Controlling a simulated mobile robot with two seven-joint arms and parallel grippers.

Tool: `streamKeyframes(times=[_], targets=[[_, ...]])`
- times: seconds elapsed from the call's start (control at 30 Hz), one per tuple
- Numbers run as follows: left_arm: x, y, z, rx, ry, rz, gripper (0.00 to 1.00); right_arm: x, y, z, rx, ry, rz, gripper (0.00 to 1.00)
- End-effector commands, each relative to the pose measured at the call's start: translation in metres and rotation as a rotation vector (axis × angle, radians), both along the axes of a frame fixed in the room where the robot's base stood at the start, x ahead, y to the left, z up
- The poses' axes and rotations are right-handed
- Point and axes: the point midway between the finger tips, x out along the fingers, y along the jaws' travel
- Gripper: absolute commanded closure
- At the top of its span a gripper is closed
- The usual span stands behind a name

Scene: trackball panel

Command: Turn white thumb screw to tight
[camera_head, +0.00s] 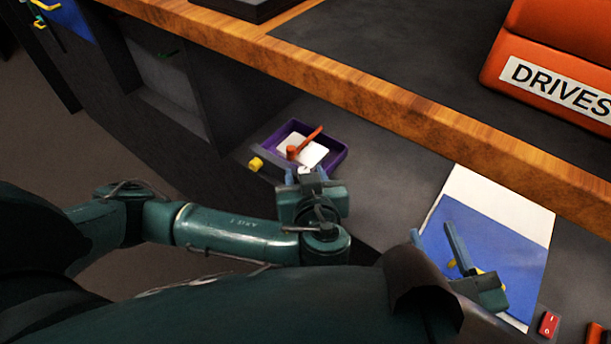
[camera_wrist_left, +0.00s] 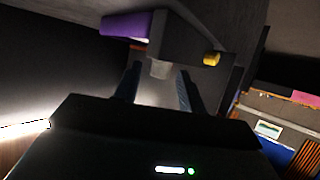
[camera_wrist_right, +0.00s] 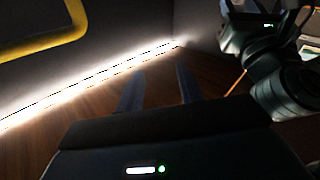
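A small whitish piece, likely the white thumb screw (camera_head: 304,170), shows at the front of the panel block below the purple tray. In the left wrist view it is a pale grey stub (camera_wrist_left: 160,69) on the dark block. My left gripper (camera_head: 305,174) is at it, with its fingers open on either side and visible gaps between. It also shows in the left wrist view (camera_wrist_left: 158,76). Whether the fingertips reach past the stub is unclear. My right gripper (camera_head: 432,232) is open and empty, over the blue sheet; it also shows in the right wrist view (camera_wrist_right: 159,75).
A yellow knob (camera_head: 255,163) sits left of the screw. The purple tray (camera_head: 335,155) holds a white card and an orange item. A wooden edge (camera_head: 370,95) runs behind, with an orange DRIVES bin (camera_head: 550,65) above. A red switch (camera_head: 548,324) is at lower right.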

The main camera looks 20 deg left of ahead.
Motion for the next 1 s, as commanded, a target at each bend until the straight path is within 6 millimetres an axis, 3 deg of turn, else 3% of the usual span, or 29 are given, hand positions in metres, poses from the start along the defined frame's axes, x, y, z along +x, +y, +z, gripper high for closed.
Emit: streamKeyframes(times=[0.47, 1.0], targets=[[-0.0003, -0.0004, -0.0003, 0.000, 0.000, 0.000, 0.99, 0.0002, -0.0002, -0.0004, -0.001, 0.002, 0.000, 0.64], [-0.0032, 0.0027, 0.0002, -0.002, 0.008, -0.090, 1.00, 0.0012, -0.0059, 0.0031, -0.006, 0.093, -0.029, 0.64]])
